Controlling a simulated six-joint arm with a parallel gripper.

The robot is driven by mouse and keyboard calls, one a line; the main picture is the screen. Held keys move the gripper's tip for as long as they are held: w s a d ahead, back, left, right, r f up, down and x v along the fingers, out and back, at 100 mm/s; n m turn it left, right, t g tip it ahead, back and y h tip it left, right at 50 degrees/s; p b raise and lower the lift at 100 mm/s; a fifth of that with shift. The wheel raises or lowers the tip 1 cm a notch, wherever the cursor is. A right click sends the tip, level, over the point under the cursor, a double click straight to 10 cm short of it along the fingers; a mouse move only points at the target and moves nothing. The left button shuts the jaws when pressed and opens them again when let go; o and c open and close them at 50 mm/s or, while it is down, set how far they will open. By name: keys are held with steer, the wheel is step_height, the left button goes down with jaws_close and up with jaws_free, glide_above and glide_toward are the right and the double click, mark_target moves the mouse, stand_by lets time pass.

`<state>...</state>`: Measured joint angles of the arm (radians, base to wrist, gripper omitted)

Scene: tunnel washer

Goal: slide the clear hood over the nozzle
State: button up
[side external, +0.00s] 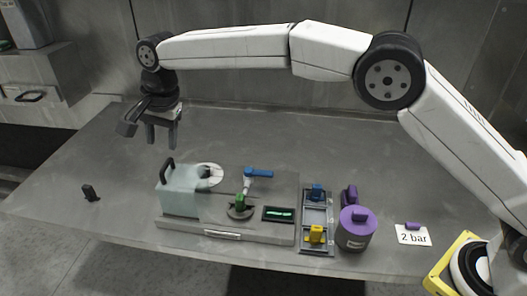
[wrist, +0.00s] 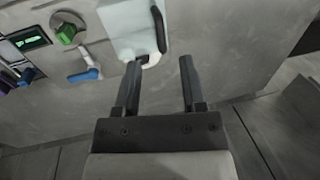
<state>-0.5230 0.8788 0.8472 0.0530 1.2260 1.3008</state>
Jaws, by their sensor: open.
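The clear hood (side external: 179,196) is a pale, see-through box with a black handle (side external: 167,169) at its left end. It stands upright at the left end of the grey machine base (side external: 180,229). It also shows at the top of the wrist view (wrist: 125,22). A round white disc with a dark part on it (side external: 208,174) sits close behind the hood's right end; I cannot tell whether this dark part is the nozzle. My gripper (side external: 163,143) is open and empty, pointing down above and behind the hood, apart from it. The fingers (wrist: 162,62) show in the wrist view.
A blue lever (side external: 259,172), a green knob (side external: 240,200) and a green-lit display (side external: 278,214) are on the machine. To the right are a tray with blue and yellow pieces (side external: 316,218), a purple-lidded canister (side external: 355,236) and a "2 bar" card (side external: 412,238). A small black piece (side external: 90,193) stands left. The back of the table is clear.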

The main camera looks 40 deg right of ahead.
mark_target(163, 168)
steer(key=shift+w+a+f, duration=0.15)
steer(key=shift+f, duration=1)
steer(key=shift+w+a+f, duration=0.15)
steer(key=shift+w+f, duration=0.05)
steer(key=shift+f, duration=1)
steer(key=shift+w+a+f, duration=0.15)
steer(key=shift+f, duration=1)
jaws_close()
